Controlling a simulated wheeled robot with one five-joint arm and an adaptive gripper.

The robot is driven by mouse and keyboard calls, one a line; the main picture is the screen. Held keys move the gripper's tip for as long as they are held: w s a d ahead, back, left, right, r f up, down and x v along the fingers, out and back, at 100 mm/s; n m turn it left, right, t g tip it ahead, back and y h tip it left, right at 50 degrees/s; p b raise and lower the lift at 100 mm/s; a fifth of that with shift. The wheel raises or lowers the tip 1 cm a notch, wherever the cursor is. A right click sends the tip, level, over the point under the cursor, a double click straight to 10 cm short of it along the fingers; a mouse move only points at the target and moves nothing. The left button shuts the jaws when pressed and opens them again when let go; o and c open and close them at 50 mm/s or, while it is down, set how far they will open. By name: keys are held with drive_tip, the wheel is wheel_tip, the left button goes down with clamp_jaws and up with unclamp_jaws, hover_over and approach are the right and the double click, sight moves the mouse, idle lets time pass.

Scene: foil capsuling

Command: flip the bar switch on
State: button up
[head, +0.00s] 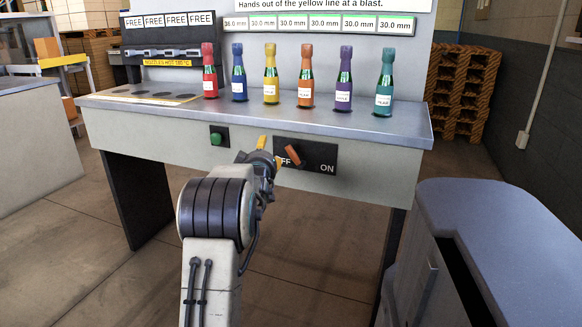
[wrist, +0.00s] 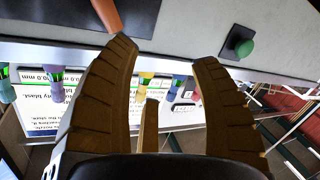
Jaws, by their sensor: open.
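The bar switch is an orange bar (head: 293,156) on a black plate (head: 319,157) on the bench front. The bar is tilted, its upper end leaning left toward the OFF side; ON is printed at the plate's right. My gripper (head: 271,152) is open and empty at the plate's left edge, partly covering the OFF label. In the wrist view, which is upside down, my gripper (wrist: 165,54) shows both fingers spread. The orange bar (wrist: 108,15) is just beyond the left finger's tip there; I cannot tell if they touch.
A green push button (head: 216,139) is left of my gripper on the same bench front; it also shows in the wrist view (wrist: 243,47). Several foil-topped bottles stand in a row on the bench top (head: 330,118). A grey cabinet (head: 500,220) is at the right.

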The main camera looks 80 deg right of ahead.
drive_tip(key=g+h+b, duration=0.1)
approach(291, 150)
drive_tip(key=d, duration=0.4)
drive_tip(key=shift+w+m+g, duration=0.1)
drive_tip(key=shift+m+g, duration=0.3)
drive_tip(key=shift+d, duration=3.45)
drive_tip(key=shift+c, duration=0.3)
clamp_jaws()
